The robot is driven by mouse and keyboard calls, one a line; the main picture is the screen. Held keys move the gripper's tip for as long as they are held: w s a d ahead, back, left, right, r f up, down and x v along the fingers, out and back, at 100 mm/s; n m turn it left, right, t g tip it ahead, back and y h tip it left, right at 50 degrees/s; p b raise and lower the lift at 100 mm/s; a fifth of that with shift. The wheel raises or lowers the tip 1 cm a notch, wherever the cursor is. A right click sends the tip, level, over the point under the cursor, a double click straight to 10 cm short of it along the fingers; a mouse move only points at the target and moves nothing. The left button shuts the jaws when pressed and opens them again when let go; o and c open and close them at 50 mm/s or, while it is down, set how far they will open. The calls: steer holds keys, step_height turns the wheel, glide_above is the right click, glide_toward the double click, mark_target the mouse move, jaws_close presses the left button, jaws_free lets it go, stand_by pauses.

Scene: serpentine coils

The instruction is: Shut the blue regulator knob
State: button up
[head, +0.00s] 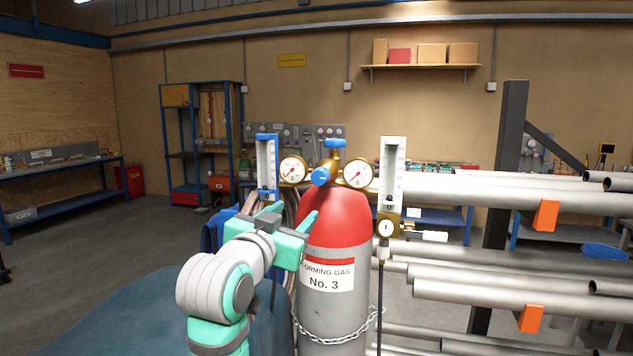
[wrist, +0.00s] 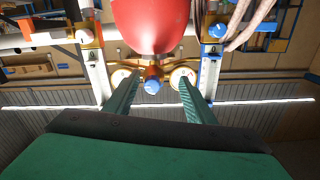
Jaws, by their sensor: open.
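The blue regulator knob (head: 320,177) faces forward on the brass regulator, between two round white gauges (head: 293,170) (head: 358,173). A second blue handle (head: 334,143) sits on top of the valve. The regulator is on a grey gas cylinder with a red shoulder (head: 335,215), labelled No. 3. My teal gripper (head: 295,214) is open and empty, in front of the cylinder's left side and lower than the knob in the head view. In the wrist view, which looks upside down, the knob (wrist: 152,87) shows between the open fingers (wrist: 159,79), apparently beyond their tips.
Flowmeter tubes stand left (head: 267,165) and right (head: 391,170) of the gauges. A chain (head: 335,338) wraps the cylinder. Steel pipes (head: 480,190) with orange clips fill the right side. A blue bench (head: 60,185) stands far left, with open floor before it.

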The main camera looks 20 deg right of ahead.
steer(key=m, duration=0.1)
glide_toward(318, 178)
steer(key=v, duration=0.2)
steer(key=x, duration=1)
steer(key=shift+w+d, duration=0.25)
steer(key=shift+w, duration=0.05)
steer(key=shift+g, duration=0.3)
steer(key=c, duration=1)
